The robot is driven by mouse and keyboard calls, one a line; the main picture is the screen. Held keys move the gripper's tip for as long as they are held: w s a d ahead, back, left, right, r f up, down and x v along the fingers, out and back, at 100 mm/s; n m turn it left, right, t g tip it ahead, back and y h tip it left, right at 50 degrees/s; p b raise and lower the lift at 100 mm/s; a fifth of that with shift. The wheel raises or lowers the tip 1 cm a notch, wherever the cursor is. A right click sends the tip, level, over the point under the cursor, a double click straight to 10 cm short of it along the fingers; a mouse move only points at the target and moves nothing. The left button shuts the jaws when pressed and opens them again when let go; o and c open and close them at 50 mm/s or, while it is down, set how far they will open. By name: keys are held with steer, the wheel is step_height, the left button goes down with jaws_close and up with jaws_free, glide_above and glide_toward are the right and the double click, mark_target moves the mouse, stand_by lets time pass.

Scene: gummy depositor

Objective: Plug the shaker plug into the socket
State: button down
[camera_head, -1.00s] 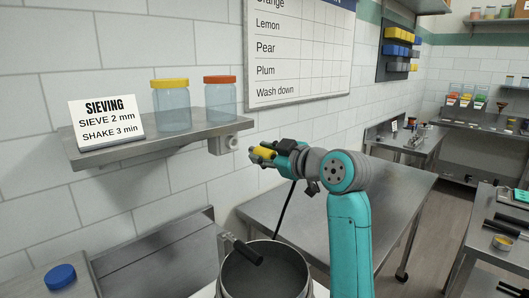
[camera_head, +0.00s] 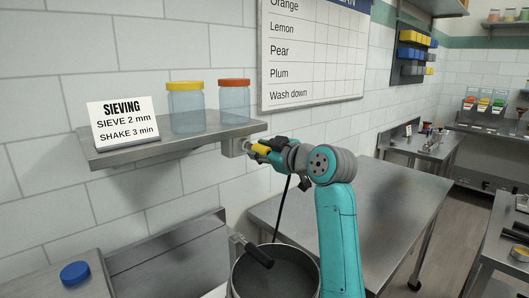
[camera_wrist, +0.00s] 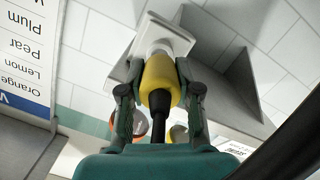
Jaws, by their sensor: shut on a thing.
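The shaker plug (camera_wrist: 158,80) is yellow with a black cable end, and my gripper (camera_wrist: 155,95) is shut on its sides in the wrist view. In the head view the plug (camera_head: 260,149) points left at the socket, with my gripper (camera_head: 272,151) behind it. The socket (camera_head: 236,146) is a pale grey box under the right end of the wall shelf. In the wrist view the plug's front end meets the round face of the socket (camera_wrist: 165,35). I cannot tell how deep it sits. A black cable (camera_head: 281,208) hangs below my gripper.
The shelf (camera_head: 150,153) above the socket carries a sieving sign (camera_head: 124,122) and two jars, one yellow-lidded (camera_head: 186,108) and one orange-lidded (camera_head: 234,101). A steel pot (camera_head: 275,272) stands below my arm. A steel table (camera_head: 390,200) lies to the right.

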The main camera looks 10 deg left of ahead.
steer(key=shift+w+a, duration=0.1)
steer(key=shift+a, duration=0.1)
stand_by(0.5)
steer(key=shift+x, duration=1.1)
steer(key=shift+r, duration=0.15)
steer(key=c, duration=0.7)
jaws_free()
steer(key=shift+a, duration=0.1)
